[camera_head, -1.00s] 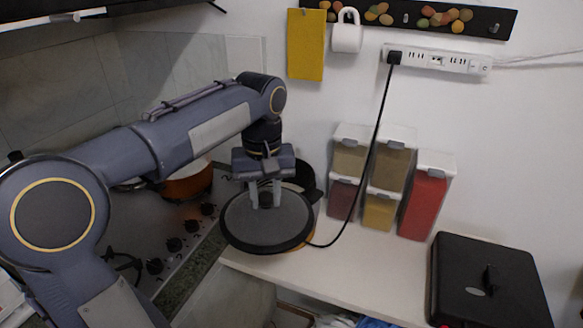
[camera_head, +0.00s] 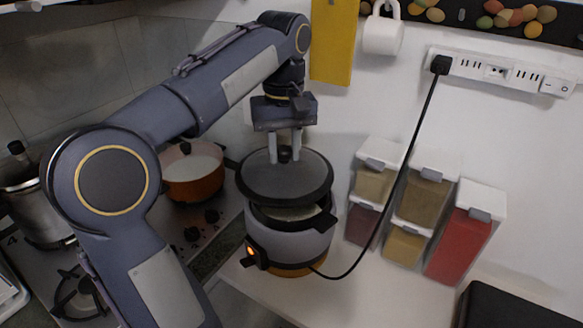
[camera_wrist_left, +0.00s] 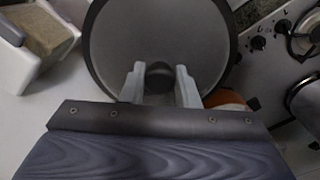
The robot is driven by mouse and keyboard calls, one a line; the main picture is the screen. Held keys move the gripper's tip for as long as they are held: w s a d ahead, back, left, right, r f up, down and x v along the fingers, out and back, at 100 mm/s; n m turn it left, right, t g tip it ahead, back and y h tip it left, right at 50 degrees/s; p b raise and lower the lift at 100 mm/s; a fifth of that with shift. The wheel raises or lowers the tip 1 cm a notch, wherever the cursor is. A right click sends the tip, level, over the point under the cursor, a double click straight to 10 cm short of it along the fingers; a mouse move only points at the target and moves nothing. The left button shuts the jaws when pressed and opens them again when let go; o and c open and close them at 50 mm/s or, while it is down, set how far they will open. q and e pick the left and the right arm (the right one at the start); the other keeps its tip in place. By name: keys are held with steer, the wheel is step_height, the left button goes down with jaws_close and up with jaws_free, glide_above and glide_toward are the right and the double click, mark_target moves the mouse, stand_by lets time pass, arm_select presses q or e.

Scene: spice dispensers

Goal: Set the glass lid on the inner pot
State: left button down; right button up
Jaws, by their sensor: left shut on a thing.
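The glass lid (camera_head: 300,181), a dark grey disc with a black rim and a knob, is held roughly level by my left gripper (camera_head: 285,158). Its fingers are shut on the knob. In the left wrist view the lid (camera_wrist_left: 160,40) lies past the fingertips (camera_wrist_left: 160,85) and hides much of what is below. The cooker with the inner pot (camera_head: 291,213) stands below the lid on the counter. The lid is above the pot opening, with a gap showing at the front, and sits slightly toward the back. My right gripper is not in view.
An orange pot (camera_head: 193,172) stands on the stove at left, near a steel pot (camera_head: 35,205). Spice dispensers (camera_head: 425,200) stand right of the cooker. A black cord (camera_head: 400,165) runs from the power strip (camera_head: 495,70) down to the cooker.

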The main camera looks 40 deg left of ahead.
mark_target(290, 158)
arm_select(q)
steer(key=w+f, duration=0.1)
steer(key=f, duration=0.1)
steer(key=w+a+f, duration=0.1)
steer(key=w+f, duration=0.1)
steer(key=f, duration=0.1)
steer(key=shift+w+a, duration=0.2)
step_height(290, 158, down, 2)
steer(key=shift+w+f, duration=0.15)
steer(key=shift+f, duration=0.45)
steer(key=c, duration=1.1)
jaws_free()
steer(key=shift+d+f, duration=0.1)
